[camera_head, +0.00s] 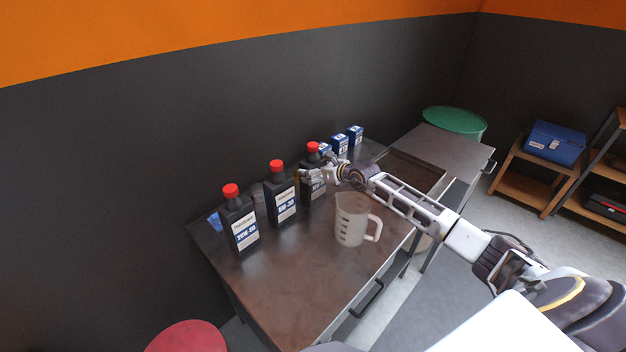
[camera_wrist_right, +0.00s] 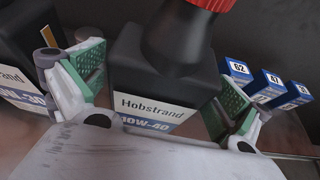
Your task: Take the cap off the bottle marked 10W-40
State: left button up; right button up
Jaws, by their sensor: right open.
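The black bottle marked 10W-40 (camera_head: 318,188) stands upright on the metal workbench, third in a row of black bottles. Its red cap (camera_head: 312,147) is on its neck. In the right wrist view the bottle's label (camera_wrist_right: 150,112) faces me, and the cap (camera_wrist_right: 212,4) is cut by the top edge. My right gripper (camera_head: 308,174) is at the bottle's upper body, below the cap. It is open, with one green-padded finger on each side of the bottle (camera_wrist_right: 162,88); I cannot tell whether the pads touch it. My left gripper is not in view.
Black bottles marked 5W-30 (camera_head: 283,203) and 20W-50 (camera_head: 241,228) stand to the left, both red-capped. A translucent measuring jug (camera_head: 349,222) stands in front, near my right arm. Small blue numbered boxes (camera_head: 340,144) stand behind. The workbench (camera_head: 290,285) is clear at front left.

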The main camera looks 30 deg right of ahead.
jog(key=c, duration=1.9)
jog(key=shift+w+r, duration=0.1)
jog(key=shift+r, duration=0.1)
